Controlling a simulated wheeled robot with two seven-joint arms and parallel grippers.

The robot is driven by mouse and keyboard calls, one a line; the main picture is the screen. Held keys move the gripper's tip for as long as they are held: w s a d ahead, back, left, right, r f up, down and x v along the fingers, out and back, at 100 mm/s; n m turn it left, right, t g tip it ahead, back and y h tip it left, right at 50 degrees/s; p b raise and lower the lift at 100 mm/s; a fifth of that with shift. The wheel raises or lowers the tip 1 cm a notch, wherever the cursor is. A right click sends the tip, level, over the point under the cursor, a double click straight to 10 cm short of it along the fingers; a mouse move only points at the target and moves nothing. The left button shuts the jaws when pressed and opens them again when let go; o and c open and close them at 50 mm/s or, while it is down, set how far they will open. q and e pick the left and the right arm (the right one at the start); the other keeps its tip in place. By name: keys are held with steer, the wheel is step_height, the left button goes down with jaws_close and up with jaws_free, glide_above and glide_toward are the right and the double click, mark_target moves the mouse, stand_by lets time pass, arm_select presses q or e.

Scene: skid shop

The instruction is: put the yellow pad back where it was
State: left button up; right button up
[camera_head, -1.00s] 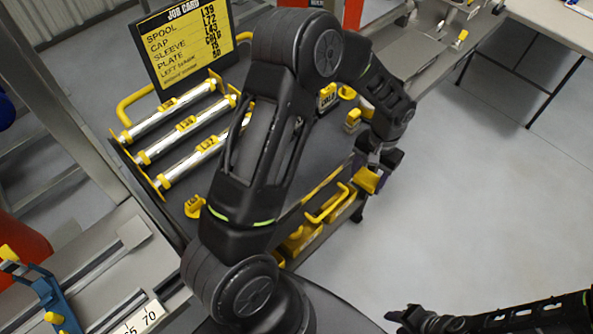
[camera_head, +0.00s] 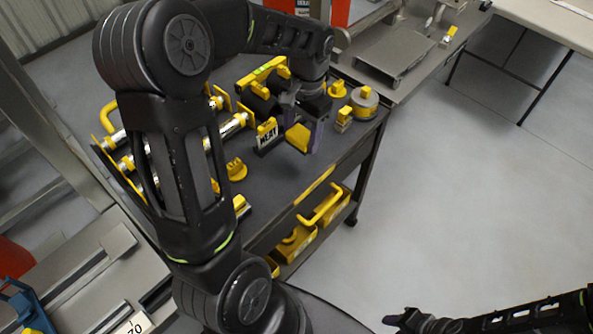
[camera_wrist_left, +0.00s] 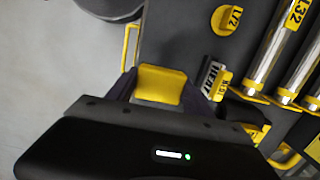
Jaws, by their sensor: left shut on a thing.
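The yellow pad (camera_head: 298,138) is a small block held between the dark fingers of my left gripper (camera_head: 306,132), over the dark top of the cart (camera_head: 283,180). In the left wrist view the yellow pad (camera_wrist_left: 161,86) fills the space between the fingers, and the gripper is shut on it. Whether the pad touches the cart top is not clear. A small lettered sign (camera_head: 267,132) stands just left of the pad. My right gripper (camera_head: 404,319) is low at the right over the floor, dark and too small to read.
Silver rollers (camera_head: 233,125) with yellow ends lie at the cart's left. A yellow-labelled piece (camera_head: 236,169), a small yellow-topped block (camera_head: 344,117) and a round yellow-topped part (camera_head: 364,101) stand around the gripper. Floor at right is clear.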

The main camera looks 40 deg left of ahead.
arm_select(q)
steer(key=shift+s+a+r, duration=0.35)
steer(key=shift+s+a, duration=0.05)
glide_above(296, 168)
steer(key=shift+w+f+p, duration=0.1)
steer(key=shift+f+p, duration=0.3)
steer(key=shift+f, duration=2.8)
step_height(296, 168, down, 4)
steer(key=shift+r, duration=0.2)
steer(key=shift+f, duration=0.15)
steer(key=o, duration=1.3)
